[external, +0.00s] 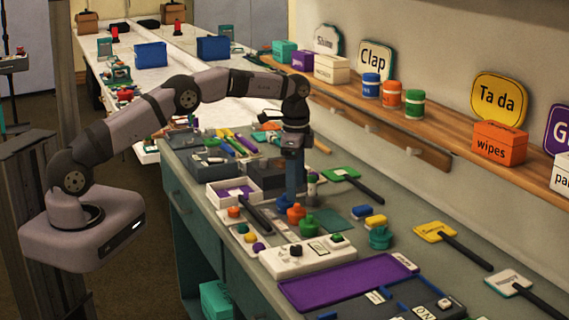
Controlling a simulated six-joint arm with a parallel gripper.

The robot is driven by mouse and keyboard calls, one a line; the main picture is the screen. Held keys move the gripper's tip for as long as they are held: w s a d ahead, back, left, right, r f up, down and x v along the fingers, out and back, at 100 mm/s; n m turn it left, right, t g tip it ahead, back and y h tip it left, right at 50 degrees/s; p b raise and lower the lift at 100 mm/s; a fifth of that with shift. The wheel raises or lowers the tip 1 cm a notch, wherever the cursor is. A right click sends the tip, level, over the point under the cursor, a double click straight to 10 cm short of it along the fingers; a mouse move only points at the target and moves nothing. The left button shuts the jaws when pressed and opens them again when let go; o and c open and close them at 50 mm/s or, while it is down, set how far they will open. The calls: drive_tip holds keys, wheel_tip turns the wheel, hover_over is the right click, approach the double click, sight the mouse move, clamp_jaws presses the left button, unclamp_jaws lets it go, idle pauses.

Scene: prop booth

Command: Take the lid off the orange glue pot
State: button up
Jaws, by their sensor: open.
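A small orange pot (296,215) stands on the grey bench, with a narrower orange top; I take it to be the glue pot. Whether this top is a separate lid is too small to tell. My gripper (294,198) points straight down just above or behind this pot, with its jaws open. I cannot tell whether the fingertips touch the pot. A green pot (309,225) stands close to its right, and a teal pot (379,239) stands farther right.
A white button box (308,257) and a purple tray (345,283) lie in front. A green paddle (345,175) lies behind, and a white tray (228,192) sits to the left. The space around the gripper is crowded.

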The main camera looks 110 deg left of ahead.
sight(297, 204)
drive_tip(key=shift+w+a+f+p, duration=0.1)
drive_tip(key=shift+f+p, duration=0.65)
drive_tip(key=shift+f, duration=0.7)
drive_tip(key=shift+w+f+p, duration=0.1)
drive_tip(key=shift+f+p, duration=0.65)
drive_tip(key=shift+f, duration=0.65)
drive_tip(key=shift+c, duration=0.6)
drive_tip(key=c, duration=1)
